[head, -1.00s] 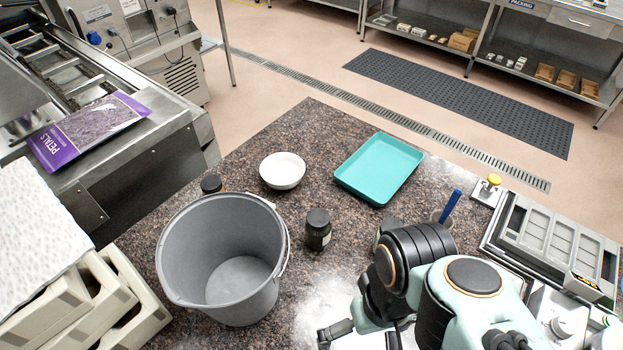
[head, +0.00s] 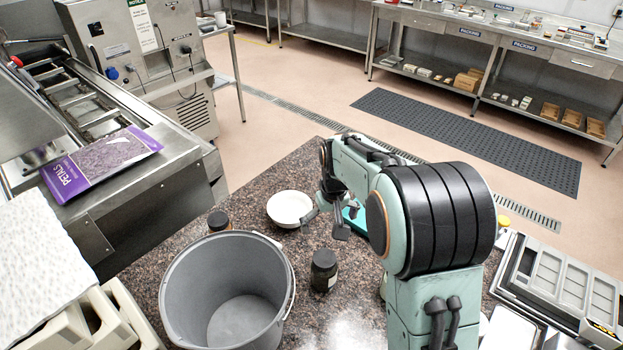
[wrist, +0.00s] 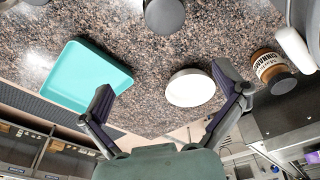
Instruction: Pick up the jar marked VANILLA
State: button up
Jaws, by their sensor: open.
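A dark jar (head: 324,270) with a black lid stands upright on the speckled counter, right of the grey bucket; its label is not readable. It is probably the dark round lid at the wrist view's top edge (wrist: 164,14). A second jar (head: 218,222), amber with a dark lid, is partly hidden behind the bucket. In the wrist view a jar (wrist: 267,64) has a label that seems to read CINNAMON. No VANILLA label is legible. My gripper (head: 325,224) is open and empty above the counter, beyond the dark jar; both fingers show in the wrist view (wrist: 165,87).
The grey bucket (head: 172,290) stands at front left. A white bowl (head: 290,208) is close to my gripper. A teal tray (wrist: 86,75) is mostly hidden behind my arm in the head view. A bag marked PETALS (head: 100,165) lies on the machine at left.

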aim_at(324, 268)
jog(key=f, duration=0.4)
jog(key=s+f+g, duration=0.1)
jog(key=f, duration=0.4)
jog(key=f+g, duration=0.1)
jog(key=f, duration=0.4)
jog(key=shift+s+a+f, duration=0.2)
jog(key=shift+a, duration=0.15)
jog(key=c, duration=1.3)
